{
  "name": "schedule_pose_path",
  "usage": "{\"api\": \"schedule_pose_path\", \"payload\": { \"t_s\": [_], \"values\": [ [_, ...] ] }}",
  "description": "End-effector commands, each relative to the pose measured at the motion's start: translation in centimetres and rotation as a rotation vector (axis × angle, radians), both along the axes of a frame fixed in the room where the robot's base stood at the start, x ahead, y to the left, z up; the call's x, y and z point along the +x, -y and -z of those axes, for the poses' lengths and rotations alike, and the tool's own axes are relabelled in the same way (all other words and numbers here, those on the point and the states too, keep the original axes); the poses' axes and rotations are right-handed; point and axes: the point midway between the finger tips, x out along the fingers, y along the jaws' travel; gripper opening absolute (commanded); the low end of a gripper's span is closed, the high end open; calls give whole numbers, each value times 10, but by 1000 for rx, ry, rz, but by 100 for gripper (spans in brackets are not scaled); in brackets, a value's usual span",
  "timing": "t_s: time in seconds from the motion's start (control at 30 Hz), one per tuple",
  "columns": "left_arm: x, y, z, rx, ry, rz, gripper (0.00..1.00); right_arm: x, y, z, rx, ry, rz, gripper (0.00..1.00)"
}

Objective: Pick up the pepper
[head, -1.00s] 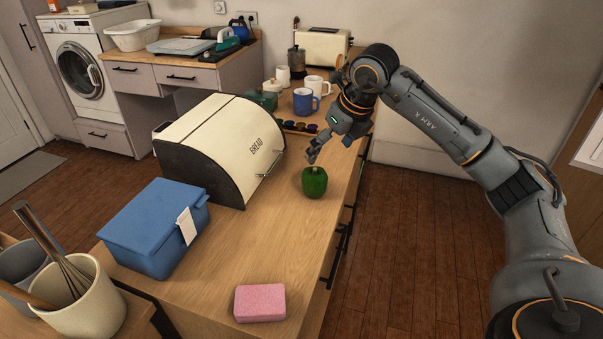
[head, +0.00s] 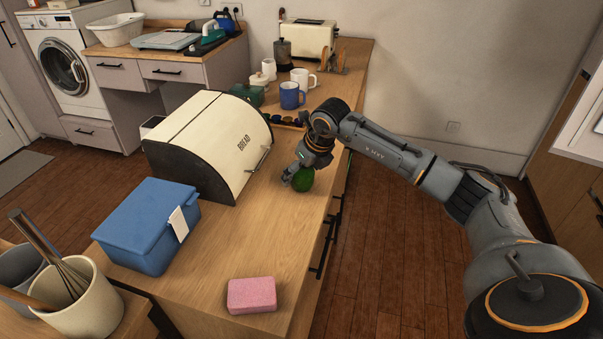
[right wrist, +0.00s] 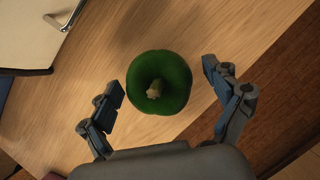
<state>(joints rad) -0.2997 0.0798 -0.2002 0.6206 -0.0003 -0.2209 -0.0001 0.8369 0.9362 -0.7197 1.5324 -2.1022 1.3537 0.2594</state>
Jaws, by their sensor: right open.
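The green pepper (head: 303,181) stands on the wooden counter, to the right of the bread box, partly hidden by my right gripper in the head view. In the right wrist view the pepper (right wrist: 160,84) shows from above with its pale stem up. My right gripper (head: 292,178) is at the pepper in the head view. In the right wrist view its two open fingers (right wrist: 162,89) are on either side of the pepper, with a gap on each side. It holds nothing. My left gripper is not in view.
The cream bread box (head: 215,140) stands close to the left of the pepper. A blue box (head: 145,228) and a pink sponge (head: 252,295) are nearer on the counter (head: 230,255). A blue mug (head: 291,96) stands behind. The counter's right edge is close to the pepper.

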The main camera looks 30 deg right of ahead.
Motion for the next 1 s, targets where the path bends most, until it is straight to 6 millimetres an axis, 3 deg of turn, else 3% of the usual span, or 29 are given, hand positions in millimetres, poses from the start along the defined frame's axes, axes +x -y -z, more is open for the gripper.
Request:
{"api": "schedule_pose_path", "payload": {
  "t_s": [0.27,0.5,0.57,1.0],
  "values": [
    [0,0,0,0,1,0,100,1,0,3,0,2,-1,88],
    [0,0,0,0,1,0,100,1,0,2,0,1,-1,39],
    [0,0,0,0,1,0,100,1,0,2,0,1,-1,30],
    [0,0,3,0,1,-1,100,2,0,-3,0,3,-1,29]
  ]
}}
